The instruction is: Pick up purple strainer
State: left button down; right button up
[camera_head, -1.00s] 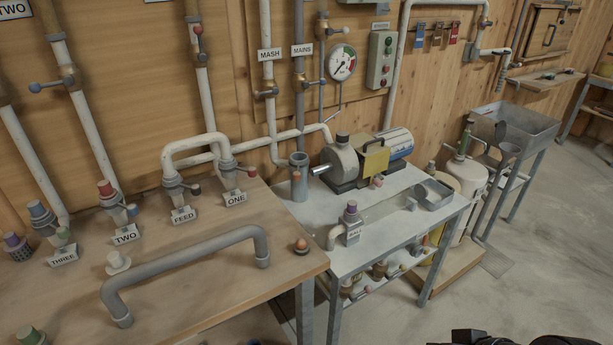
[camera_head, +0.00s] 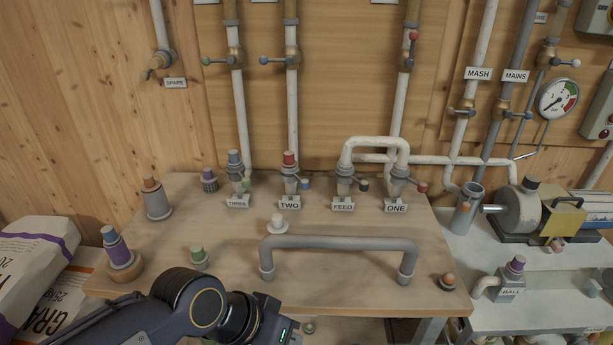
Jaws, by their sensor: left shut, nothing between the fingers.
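The purple strainer (camera_head: 209,180) is a small dark mesh cylinder with a purple top. It stands upright at the back of the wooden bench, left of the fitting labelled THREE. My left arm comes in at the bottom, and its left gripper (camera_head: 284,333) is at the lower edge, in front of the bench and well apart from the strainer. The fingertips are mostly cut off by the frame. The left gripper is shut and empty. My right gripper is out of view.
On the wooden bench (camera_head: 340,296) a grey U-pipe (camera_head: 335,243) lies front right. Labelled pipes rise behind. Bags (camera_head: 40,270) lie left.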

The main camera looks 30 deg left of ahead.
aim_at(209, 179)
jog(key=u, duration=1.8)
jog(key=i+j+u, duration=0.15)
jog(key=j, duration=0.3)
jog(key=i+j+u, duration=0.15)
jog(key=j, duration=0.25)
jog(key=i+j+u, duration=0.1)
jog(key=i+j, duration=0.25)
